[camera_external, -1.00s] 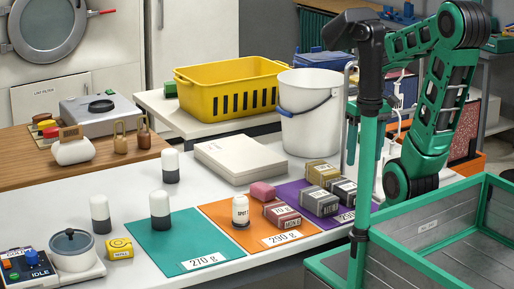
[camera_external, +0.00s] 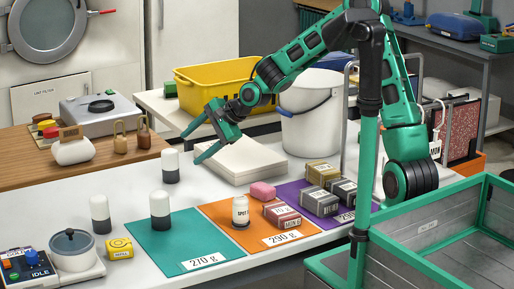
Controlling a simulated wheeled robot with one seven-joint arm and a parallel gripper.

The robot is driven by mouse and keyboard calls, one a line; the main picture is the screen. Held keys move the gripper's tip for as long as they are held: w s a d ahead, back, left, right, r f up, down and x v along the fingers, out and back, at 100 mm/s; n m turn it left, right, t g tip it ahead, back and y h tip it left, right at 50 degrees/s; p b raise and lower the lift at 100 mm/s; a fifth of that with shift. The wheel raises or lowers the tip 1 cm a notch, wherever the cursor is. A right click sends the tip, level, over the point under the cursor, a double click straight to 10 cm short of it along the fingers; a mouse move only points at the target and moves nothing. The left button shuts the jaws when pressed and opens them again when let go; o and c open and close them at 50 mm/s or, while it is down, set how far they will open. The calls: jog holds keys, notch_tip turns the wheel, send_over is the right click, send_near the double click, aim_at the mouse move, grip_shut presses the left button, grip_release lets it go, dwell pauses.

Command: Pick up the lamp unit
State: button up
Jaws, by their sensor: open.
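Several small items stand on the white table, and no label I can read says lamp unit. Three look like small lamps, upright, with a white domed top and a dark base: the back one (camera_external: 171,166), the front one (camera_external: 160,209) and the left one (camera_external: 100,214). My gripper (camera_external: 192,150) is open and empty, reaching in from the right above the table. In the picture its fingertips are just right of the back white-topped one, apart from it as far as I can tell. A white jar (camera_external: 240,211) with a dark base stands on the orange mat.
A pale flat stack (camera_external: 240,160) lies below and right of my gripper. Teal (camera_external: 180,245), orange (camera_external: 255,240) and purple (camera_external: 290,193) mats lie in front, with blocks on the right ones. A pot (camera_external: 72,250) stands left. A yellow basket (camera_external: 205,90) and white bucket (camera_external: 310,125) stand behind.

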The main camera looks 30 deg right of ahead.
aim_at(163, 165)
jog(key=w+a+m, duration=0.1)
jog(key=a+m, duration=0.1)
jog(key=w+a+m+t+y, duration=0.1)
jog(key=w+a+m, duration=0.1)
jog(key=shift+w+f+m, duration=0.1)
jog(key=shift+f+m, duration=0.1)
jog(key=shift+m, duration=0.1)
jog(key=w+m, duration=0.1)
jog(key=m, duration=0.1)
jog(key=a+m+y, duration=0.1)
jog(key=m, duration=0.1)
jog(key=w+a+m+t, duration=0.1)
jog(key=shift+w+f+m, duration=0.15)
jog(key=shift+w+m, duration=0.2)
jog(key=shift+m, duration=0.05)
jog(key=m, duration=0.1)
jog(key=w+m, duration=0.1)
jog(key=shift+a+m+t+y, duration=0.2)
jog(key=shift+m+t+y, duration=0.1)
jog(key=shift+t, duration=0.1)
jog(key=shift+f, duration=2.05)
notch_tip(163, 165, down, 2)
jog(key=shift+f, duration=0.25)
jog(key=shift+x, duration=1.05)
jog(key=shift+w+a+f, duration=0.3)
jog(key=shift+w, duration=0.1)
jog(key=c, duration=1.2)
